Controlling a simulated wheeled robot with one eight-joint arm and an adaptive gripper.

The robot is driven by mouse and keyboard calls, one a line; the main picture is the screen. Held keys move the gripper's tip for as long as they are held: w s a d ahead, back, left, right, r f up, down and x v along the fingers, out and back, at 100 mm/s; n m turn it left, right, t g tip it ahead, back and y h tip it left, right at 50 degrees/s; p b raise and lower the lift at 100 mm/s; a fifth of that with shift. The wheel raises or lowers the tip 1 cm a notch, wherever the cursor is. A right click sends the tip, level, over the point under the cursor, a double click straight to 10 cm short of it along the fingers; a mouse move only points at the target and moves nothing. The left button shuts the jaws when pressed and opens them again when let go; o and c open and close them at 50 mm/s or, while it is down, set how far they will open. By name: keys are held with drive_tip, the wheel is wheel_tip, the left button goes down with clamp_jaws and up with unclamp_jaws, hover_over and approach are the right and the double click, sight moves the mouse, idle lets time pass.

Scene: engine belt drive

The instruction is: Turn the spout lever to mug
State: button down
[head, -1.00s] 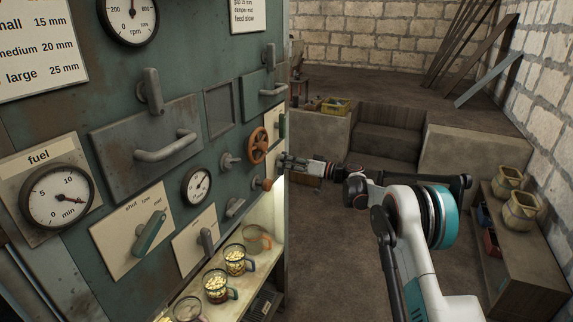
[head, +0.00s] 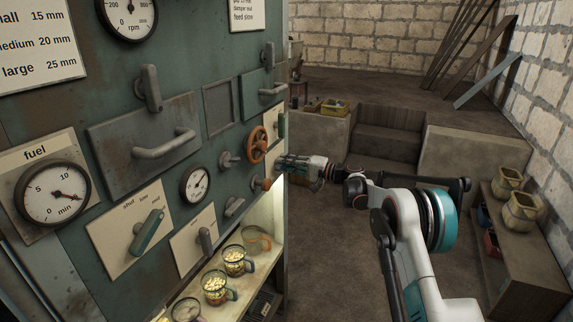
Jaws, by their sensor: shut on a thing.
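My gripper (head: 282,162) is at the right edge of the green machine panel (head: 215,150), level with the space between the orange handwheel and the orange knob. Its fingers point at the panel and are shut on a small part there, seemingly the spout lever. That part is hidden by the fingers, so its angle cannot be read. Several glass mugs stand on the lit shelf below; a mug with pale contents (head: 236,262) and an empty-looking orange-tinted mug (head: 257,240) are among them.
The orange handwheel (head: 257,145) and the orange knob (head: 262,184) are close to my gripper. Open floor lies right of the panel.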

drive_tip(key=shift+m, duration=0.8)
drive_tip(key=shift+f, duration=0.1)
drive_tip(key=c, duration=1.5)
unclamp_jaws()
drive_tip(key=v, duration=1.2)
